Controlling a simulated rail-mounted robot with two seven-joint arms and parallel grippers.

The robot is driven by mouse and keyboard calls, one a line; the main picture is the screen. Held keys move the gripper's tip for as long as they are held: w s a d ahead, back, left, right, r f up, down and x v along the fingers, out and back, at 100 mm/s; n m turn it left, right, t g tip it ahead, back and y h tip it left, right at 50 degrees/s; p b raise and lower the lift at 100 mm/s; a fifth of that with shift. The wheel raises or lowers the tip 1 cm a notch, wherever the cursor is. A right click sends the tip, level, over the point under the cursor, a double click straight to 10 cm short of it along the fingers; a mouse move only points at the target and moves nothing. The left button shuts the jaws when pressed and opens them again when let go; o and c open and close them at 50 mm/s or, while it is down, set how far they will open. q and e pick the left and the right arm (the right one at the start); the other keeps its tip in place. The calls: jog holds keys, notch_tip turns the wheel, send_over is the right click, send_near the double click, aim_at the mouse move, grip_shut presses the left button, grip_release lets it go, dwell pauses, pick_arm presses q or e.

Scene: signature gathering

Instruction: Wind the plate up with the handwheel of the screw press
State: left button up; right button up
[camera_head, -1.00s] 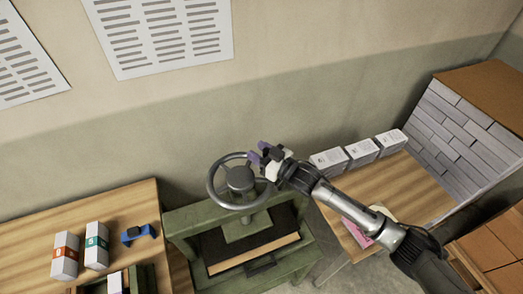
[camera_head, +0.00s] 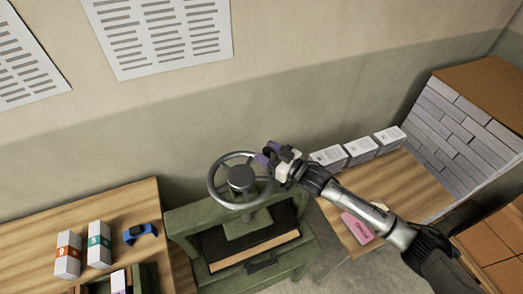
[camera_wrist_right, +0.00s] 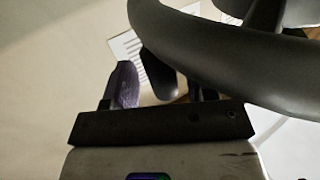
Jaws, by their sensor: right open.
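The screw press (camera_head: 180,222) is a green frame standing between two tables. Its grey spoked handwheel (camera_head: 217,201) sits on top of the screw. The dark plate (camera_head: 210,240) lies below the wheel, above a board with a pale wooden front edge (camera_head: 255,252). My right gripper (camera_head: 267,153) is at the upper right of the wheel's rim, open. In the right wrist view the fingers (camera_wrist_right: 143,82) are apart, and the rim (camera_wrist_right: 215,60) passes close by on the right. I cannot tell whether they touch it. My left gripper is not in view.
On the left table (camera_head: 30,240) stand an orange-banded block (camera_head: 67,255), a green-banded block (camera_head: 99,244) and a blue-and-black object (camera_head: 140,233). On the right table (camera_head: 400,180) are white stacks (camera_head: 358,151) and a pink card (camera_head: 357,228). The wall is close behind the press.

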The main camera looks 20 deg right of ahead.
jog(key=s+d+p, duration=0.2)
jog(key=s+d, duration=0.5)
jog(key=d, duration=0.3)
jog(key=shift+s+d+p, duration=0.15)
jog(key=shift+p, duration=0.25)
dwell(0.6)
dwell(0.3)
dwell(0.4)
